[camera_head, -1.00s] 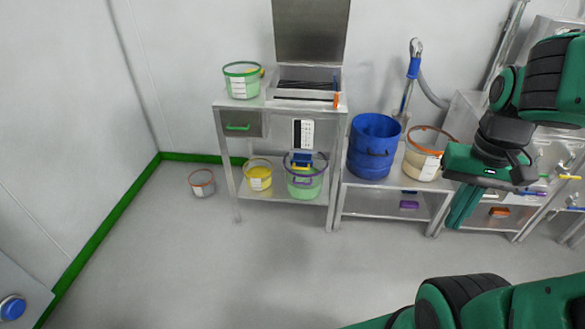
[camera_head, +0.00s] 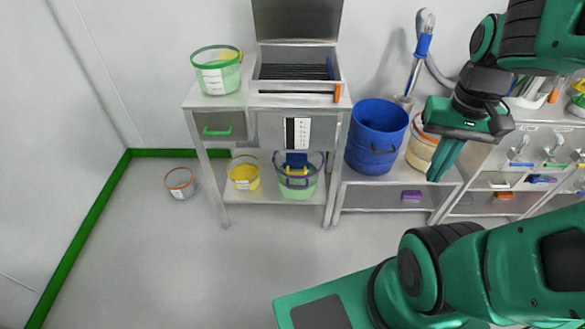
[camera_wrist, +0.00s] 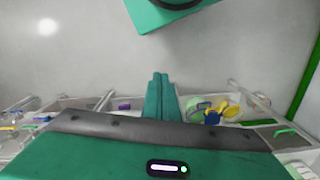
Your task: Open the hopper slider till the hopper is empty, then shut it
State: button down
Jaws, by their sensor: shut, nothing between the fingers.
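The hopper (camera_head: 297,88) is a steel box with a raised lid, set in the top of the left steel bench. Its inside shows dark bars; I cannot tell how much material is in it. An orange handle (camera_head: 337,93) sits at its front right corner, perhaps the slider's. Below stands a green tub with a purple rim (camera_head: 297,187), with a blue and yellow part above it. My gripper (camera_head: 434,178) is shut and empty, pointing down in front of the right-hand bench, well right of the hopper. Its closed fingers also show in the wrist view (camera_wrist: 159,77).
A green-rimmed tub (camera_head: 216,75) stands on the bench left of the hopper. A yellow tub (camera_head: 244,175) is on the lower shelf. A blue bucket (camera_head: 375,140) stands between hopper and gripper. An orange-rimmed tub (camera_head: 179,184) is on the floor. The floor in front is clear.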

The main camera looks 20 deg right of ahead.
jog(key=shift+w+d, duration=0.15)
jog(key=shift+d, duration=0.1)
jog(key=w+f+n+t, duration=0.1)
jog(key=w+f+n, duration=0.5)
jog(key=w, duration=0.4)
jog(key=n+t+y, duration=0.2)
jog(key=n+t, duration=0.3)
jog(key=n, duration=0.8)
send_near(299, 174)
jog(key=s+a+r, duration=0.2)
jog(key=s+r, duration=0.1)
jog(key=s, duration=0.4)
jog(key=shift+n+t, duration=0.3)
jog(key=shift+w+a+f, duration=0.1)
jog(key=shift+w+f, duration=2.1)
jog(key=shift+w, duration=0.15)
jog(key=shift+w+a+f, duration=0.15)
jog(key=shift+w+f, duration=2.05)
jog(key=shift+w, duration=0.1)
